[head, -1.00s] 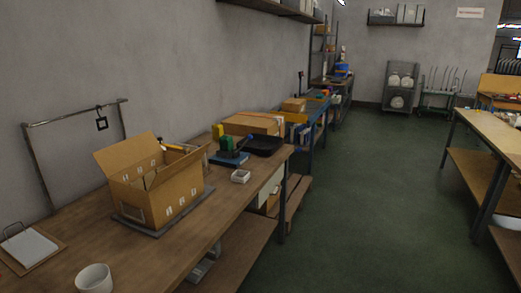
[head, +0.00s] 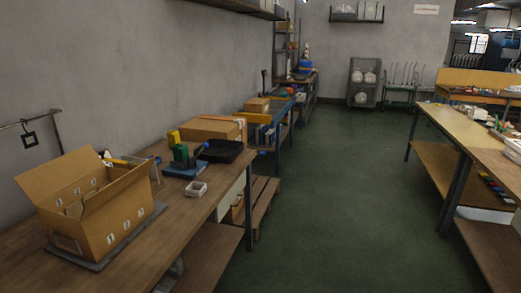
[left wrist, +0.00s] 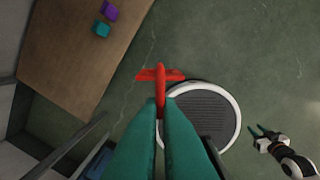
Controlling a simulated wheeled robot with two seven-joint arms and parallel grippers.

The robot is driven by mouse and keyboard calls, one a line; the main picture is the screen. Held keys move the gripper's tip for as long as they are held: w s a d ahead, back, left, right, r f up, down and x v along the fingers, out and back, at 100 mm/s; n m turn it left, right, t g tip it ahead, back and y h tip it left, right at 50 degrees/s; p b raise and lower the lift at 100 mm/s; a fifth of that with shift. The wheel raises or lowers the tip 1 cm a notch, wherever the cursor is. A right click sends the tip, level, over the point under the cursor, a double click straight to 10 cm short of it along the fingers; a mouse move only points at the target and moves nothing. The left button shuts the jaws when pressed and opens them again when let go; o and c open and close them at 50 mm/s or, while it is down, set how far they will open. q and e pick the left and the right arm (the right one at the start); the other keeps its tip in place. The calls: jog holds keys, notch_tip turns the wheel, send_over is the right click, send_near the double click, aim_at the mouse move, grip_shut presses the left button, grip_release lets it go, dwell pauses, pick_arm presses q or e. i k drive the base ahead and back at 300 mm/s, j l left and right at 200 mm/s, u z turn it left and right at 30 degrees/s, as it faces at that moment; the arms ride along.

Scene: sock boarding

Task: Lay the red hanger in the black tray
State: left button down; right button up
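The red hanger (left wrist: 161,84) is in the left wrist view, a bar with a short crosspiece at its far end. My left gripper (left wrist: 161,103) has its two long teal fingers closed around the hanger's near end, and the hanger sticks out beyond the fingertips over the green floor. My right gripper (left wrist: 263,137) shows at the right of that view, its fingers apart and empty. The black tray (head: 226,152) lies on the left workbench in the head view, near the bench's far end. Neither gripper shows in the head view.
An open cardboard box (head: 122,221), a small white dish (head: 197,189) and a blue-based device (head: 184,169) share the workbench (head: 166,228). A closed carton (head: 208,128) lies behind the tray. Another bench (head: 455,127) stands right. The green floor between is clear.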

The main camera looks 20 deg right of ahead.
aim_at(220, 151)
jog(key=i+l+z, duration=0.1)
jog(key=i+l, duration=0.2)
jog(key=i, duration=0.15)
jog(key=i+l+z, duration=0.1)
jog(key=i, duration=0.3)
jog(key=i+l+z, duration=0.15)
jog(key=i+l, duration=0.2)
jog(key=i, duration=0.15)
jog(key=i+l+z, duration=0.1)
jog(key=i, duration=0.35)
